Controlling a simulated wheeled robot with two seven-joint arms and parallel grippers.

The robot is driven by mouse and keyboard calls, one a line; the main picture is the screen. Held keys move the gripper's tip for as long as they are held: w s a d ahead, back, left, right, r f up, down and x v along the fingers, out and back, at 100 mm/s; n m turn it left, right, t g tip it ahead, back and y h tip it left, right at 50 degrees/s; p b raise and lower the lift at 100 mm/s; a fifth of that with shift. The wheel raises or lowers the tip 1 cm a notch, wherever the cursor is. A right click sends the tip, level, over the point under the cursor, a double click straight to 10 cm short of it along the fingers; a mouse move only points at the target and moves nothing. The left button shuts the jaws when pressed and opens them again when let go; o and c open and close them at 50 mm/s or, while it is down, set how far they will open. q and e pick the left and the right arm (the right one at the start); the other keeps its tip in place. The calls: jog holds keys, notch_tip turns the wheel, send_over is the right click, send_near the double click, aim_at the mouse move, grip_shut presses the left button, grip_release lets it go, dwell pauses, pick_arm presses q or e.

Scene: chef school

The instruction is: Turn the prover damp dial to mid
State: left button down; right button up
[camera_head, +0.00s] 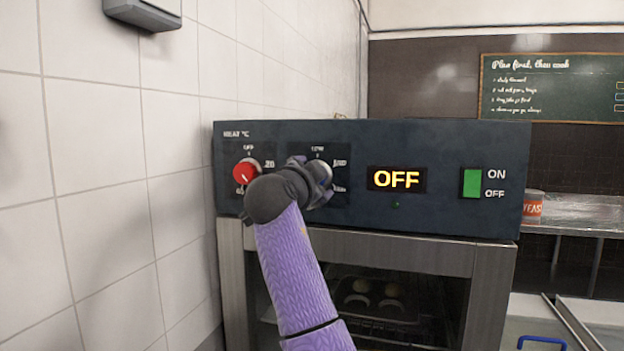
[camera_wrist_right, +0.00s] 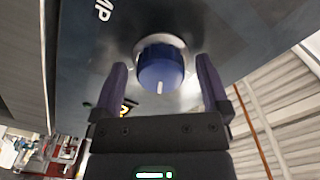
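The prover's dark control panel (camera_head: 440,140) carries the damp dial, a blue knob (camera_wrist_right: 161,70) with a white pointer line, seen close in the right wrist view. The line points toward the bottom of that view. My right gripper (camera_wrist_right: 160,64) is open, with one finger on each side of the knob and a visible gap to each. In the head view the right gripper (camera_head: 311,176) covers most of this dial. Small labels around it are partly hidden and blurred, so its setting is not readable there. My left gripper is not in view.
A red heat dial (camera_head: 246,172) sits just left of my right gripper. The orange display (camera_head: 396,179) reads OFF, and a green switch (camera_head: 472,183) is further right. A tiled wall (camera_head: 100,170) stands close on the left. The glass door (camera_head: 400,290) is below.

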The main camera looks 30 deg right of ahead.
jog(key=b+v, duration=0.3)
jog(key=v, duration=0.7)
